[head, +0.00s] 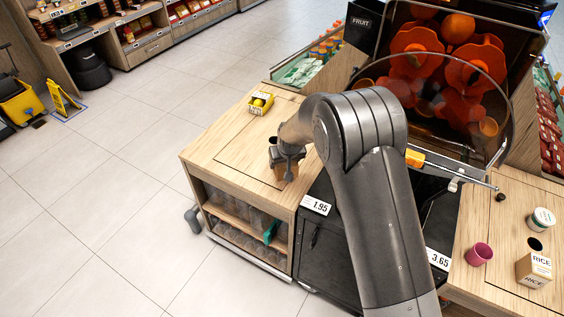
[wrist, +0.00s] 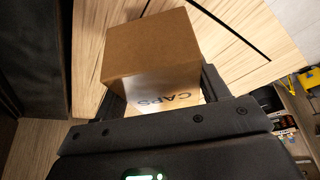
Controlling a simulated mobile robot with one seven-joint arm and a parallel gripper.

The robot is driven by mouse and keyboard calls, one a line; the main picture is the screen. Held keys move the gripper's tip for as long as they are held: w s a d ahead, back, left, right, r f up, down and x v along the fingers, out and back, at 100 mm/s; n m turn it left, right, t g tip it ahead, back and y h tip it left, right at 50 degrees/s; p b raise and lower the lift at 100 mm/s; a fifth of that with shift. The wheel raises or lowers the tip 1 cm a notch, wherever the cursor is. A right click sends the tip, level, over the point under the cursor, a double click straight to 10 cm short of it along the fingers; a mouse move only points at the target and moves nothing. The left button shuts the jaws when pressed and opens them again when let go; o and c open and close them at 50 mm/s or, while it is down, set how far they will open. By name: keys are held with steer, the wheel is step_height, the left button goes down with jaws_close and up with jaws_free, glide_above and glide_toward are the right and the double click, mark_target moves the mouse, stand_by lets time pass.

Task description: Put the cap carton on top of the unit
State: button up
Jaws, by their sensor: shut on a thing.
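The cap carton is a small brown cardboard box marked CAPS, seen large in the wrist view (wrist: 150,48) and small in the head view (head: 286,172). My gripper (head: 288,158) is shut on it, with one finger on each side. The carton is over the right part of the light wooden top of the unit (head: 222,140), near its edge beside the juicer. I cannot tell whether the carton's underside touches the wood. My arm hides part of the juicer and the middle of the counter.
A yellow box of lemons (head: 260,103) stands at the unit's back. The juicer (head: 440,70) with oranges is on the right. A pink cup (head: 479,254), a RICE carton (head: 534,270) and a white tub (head: 541,219) stand on the right counter. The unit's left top is clear.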

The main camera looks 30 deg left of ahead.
steer(key=shift+f, duration=2.6)
steer(key=shift+f, duration=0.1)
steer(key=o, duration=1)
steer(key=shift+o, duration=0.2)
steer(key=v, duration=1.2)
